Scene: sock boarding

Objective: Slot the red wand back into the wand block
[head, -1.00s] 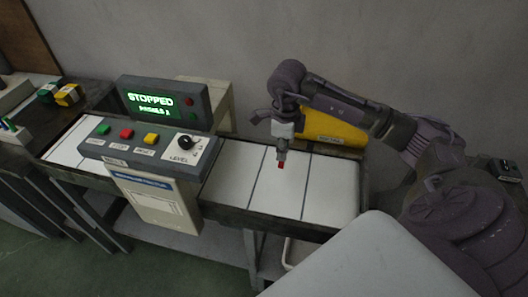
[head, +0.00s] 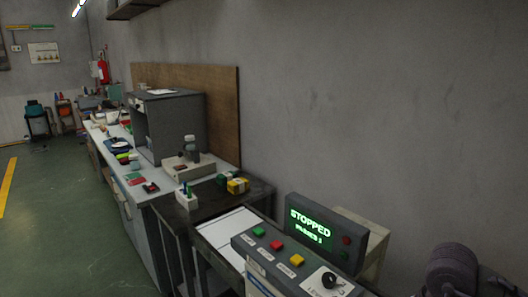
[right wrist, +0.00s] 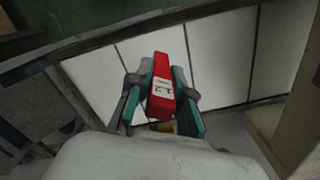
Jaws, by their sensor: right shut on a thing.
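The red wand (right wrist: 163,72) is in the right wrist view, with a white label on its face. My right gripper (right wrist: 158,92) is shut on it, with a teal pad on each side. Pale belt panels lie behind the wand. In the head view, a small white block (head: 186,203) with green and blue upright pieces stands on the dark table; it looks like the wand block. The wand and right gripper jaws are outside the head view; only part of my right arm shows at lower right. My left gripper is not in view.
A control box (head: 286,263) with green, red and yellow buttons stands over the belt (head: 228,226). Its display (head: 310,229) reads STOPPED. Yellow and green blocks (head: 237,185) sit right of the white block. A long bench (head: 128,172) runs back, with open floor at left.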

